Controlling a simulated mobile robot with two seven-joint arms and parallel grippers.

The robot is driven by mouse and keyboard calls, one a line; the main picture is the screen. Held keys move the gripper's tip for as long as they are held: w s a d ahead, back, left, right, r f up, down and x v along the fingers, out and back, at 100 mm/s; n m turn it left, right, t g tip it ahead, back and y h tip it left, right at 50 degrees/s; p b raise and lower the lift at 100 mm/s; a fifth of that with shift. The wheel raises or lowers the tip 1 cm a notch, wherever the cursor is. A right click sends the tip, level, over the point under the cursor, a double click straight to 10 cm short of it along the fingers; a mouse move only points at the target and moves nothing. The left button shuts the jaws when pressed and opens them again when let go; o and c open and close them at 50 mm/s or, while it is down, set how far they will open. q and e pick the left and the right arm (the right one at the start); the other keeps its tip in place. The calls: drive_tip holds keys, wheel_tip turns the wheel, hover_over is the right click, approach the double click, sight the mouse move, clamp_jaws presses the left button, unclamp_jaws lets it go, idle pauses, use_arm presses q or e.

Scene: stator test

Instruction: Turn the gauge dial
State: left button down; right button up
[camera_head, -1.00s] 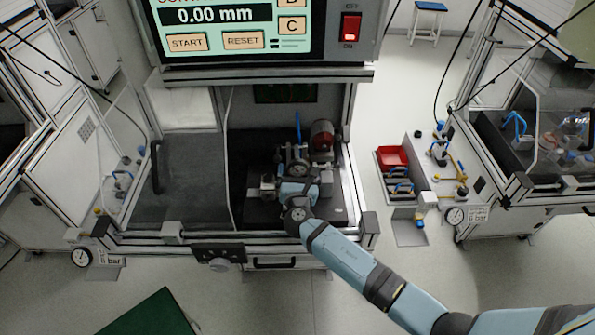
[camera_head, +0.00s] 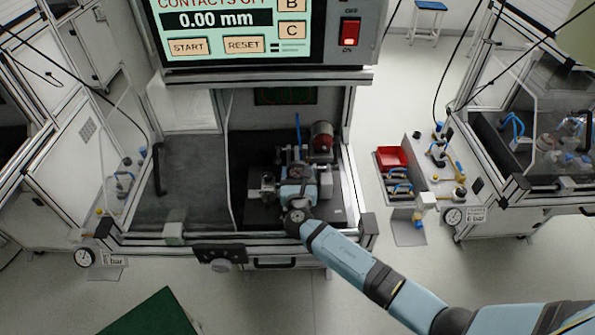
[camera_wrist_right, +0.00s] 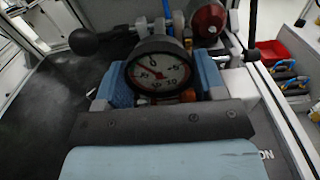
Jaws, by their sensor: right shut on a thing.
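The gauge dial (camera_wrist_right: 158,72) is a round face with a black rim and a red needle. The needle points to the upper left, and the 0 mark sits near the top. The two blue fingers of my right gripper (camera_wrist_right: 160,84) lie left and right of the dial, and the gripper is shut on it. In the head view my right gripper (camera_head: 298,178) is over the fixture inside the open test cell and mostly hides the dial. My left gripper is not in view.
A red cylinder (camera_head: 321,137) and a blue upright lever (camera_head: 298,128) stand behind the gripper. A screen (camera_head: 238,32) above reads 0.00 mm, beside a lit red switch (camera_head: 349,33). The dark plate (camera_head: 180,195) left of the fixture is mostly clear.

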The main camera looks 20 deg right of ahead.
drive_tip(key=shift+r+n+p, duration=0.2)
drive_tip(key=shift+n+p, duration=0.4)
drive_tip(key=shift+n, duration=0.2)
drive_tip(key=shift+f+n+p, duration=0.1)
drive_tip(key=shift+n+p, duration=0.3)
drive_tip(key=shift+n, duration=0.4)
drive_tip(key=shift+d+n, duration=0.1)
drive_tip(key=shift+n, duration=0.6)
drive_tip(key=shift+f+n, duration=0.1)
drive_tip(key=shift+n, duration=0.6)
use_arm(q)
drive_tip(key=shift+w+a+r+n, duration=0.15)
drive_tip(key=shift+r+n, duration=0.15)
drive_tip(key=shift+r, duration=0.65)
